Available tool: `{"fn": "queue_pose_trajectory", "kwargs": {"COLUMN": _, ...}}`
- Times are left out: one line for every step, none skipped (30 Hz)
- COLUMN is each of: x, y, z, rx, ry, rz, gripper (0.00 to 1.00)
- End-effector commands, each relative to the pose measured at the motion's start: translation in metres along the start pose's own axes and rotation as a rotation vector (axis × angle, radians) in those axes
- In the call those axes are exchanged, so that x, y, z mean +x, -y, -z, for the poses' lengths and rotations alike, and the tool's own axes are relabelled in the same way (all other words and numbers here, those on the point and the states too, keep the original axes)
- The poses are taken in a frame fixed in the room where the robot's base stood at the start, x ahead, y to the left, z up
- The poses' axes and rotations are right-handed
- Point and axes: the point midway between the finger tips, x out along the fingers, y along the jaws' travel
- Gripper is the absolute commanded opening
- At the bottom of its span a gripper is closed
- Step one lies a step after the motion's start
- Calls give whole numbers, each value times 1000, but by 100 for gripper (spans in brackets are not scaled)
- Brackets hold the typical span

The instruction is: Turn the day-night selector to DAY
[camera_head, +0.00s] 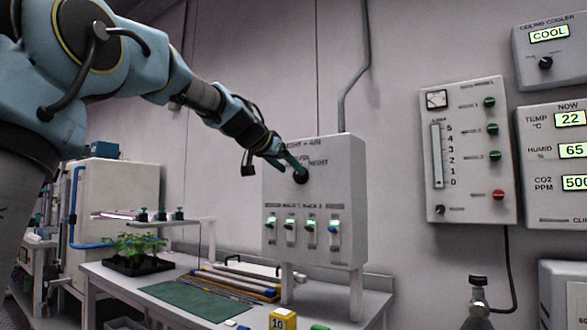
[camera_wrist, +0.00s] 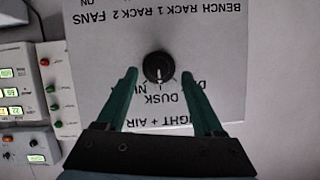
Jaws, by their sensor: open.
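The day-night selector is a round black knob (camera_head: 300,176) on the upper front of a light grey control box (camera_head: 342,200). In the wrist view the knob (camera_wrist: 158,62) appears between my fingers, with upside-down lettering around it, including DUSK. A pale pointer mark on the knob seems to face the DUSK side, but its exact setting is hard to read. My gripper (camera_head: 288,163) is open in front of the box; in the wrist view its green fingers (camera_wrist: 159,76) flank the knob with gaps on both sides. Contact cannot be told.
Several toggle switches (camera_head: 290,230) sit below the knob. A panel (camera_head: 468,205) with green and red buttons and climate displays (camera_head: 565,122) hang to the right. The bench (camera_head: 120,280) carries a seedling tray (camera_head: 133,266) and a green mat (camera_head: 193,300).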

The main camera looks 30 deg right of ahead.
Motion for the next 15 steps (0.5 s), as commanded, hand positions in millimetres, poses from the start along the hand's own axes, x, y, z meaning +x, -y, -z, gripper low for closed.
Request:
{"fn": "queue_pose_trajectory", "kwargs": {"x": 8, "y": 0, "z": 2, "rx": -1, "ry": 1, "rz": -3, "gripper": 69}}
{"fn": "queue_pose_trajectory", "kwargs": {"x": 12, "y": 0, "z": 2, "rx": -1, "ry": 1, "rz": -2, "gripper": 69}}
{"fn": "queue_pose_trajectory", "kwargs": {"x": 17, "y": 0, "z": 1, "rx": -1, "ry": 2, "rz": -3, "gripper": 69}}
{"fn": "queue_pose_trajectory", "kwargs": {"x": 19, "y": 0, "z": 1, "rx": -1, "ry": 1, "rz": -2, "gripper": 69}}
{"fn": "queue_pose_trajectory", "kwargs": {"x": 22, "y": 0, "z": 1, "rx": -2, "ry": 1, "rz": -1, "gripper": 69}}
{"fn": "queue_pose_trajectory", "kwargs": {"x": 24, "y": 0, "z": 1, "rx": -2, "ry": 0, "rz": 0, "gripper": 69}}
{"fn": "queue_pose_trajectory", "kwargs": {"x": 26, "y": 0, "z": 0, "rx": -1, "ry": 0, "rz": 0, "gripper": 69}}
{"fn": "queue_pose_trajectory", "kwargs": {"x": 28, "y": 0, "z": 0, "rx": -1, "ry": 1, "rz": 0, "gripper": 69}}
{"fn": "queue_pose_trajectory", "kwargs": {"x": 29, "y": 0, "z": 0, "rx": 0, "ry": 1, "rz": 1, "gripper": 69}}
{"fn": "queue_pose_trajectory", "kwargs": {"x": 29, "y": 0, "z": 0, "rx": 0, "ry": 1, "rz": 1, "gripper": 69}}
{"fn": "queue_pose_trajectory", "kwargs": {"x": 30, "y": 0, "z": 0, "rx": 0, "ry": 0, "rz": 1, "gripper": 69}}
{"fn": "queue_pose_trajectory", "kwargs": {"x": 30, "y": 0, "z": 0, "rx": 0, "ry": 0, "rz": 1, "gripper": 69}}
{"fn": "queue_pose_trajectory", "kwargs": {"x": 30, "y": 0, "z": 0, "rx": 0, "ry": 0, "rz": 1, "gripper": 69}}
{"fn": "queue_pose_trajectory", "kwargs": {"x": 30, "y": 0, "z": -1, "rx": 0, "ry": 0, "rz": 1, "gripper": 69}}
{"fn": "queue_pose_trajectory", "kwargs": {"x": 30, "y": 0, "z": -1, "rx": 0, "ry": 0, "rz": 2, "gripper": 69}}
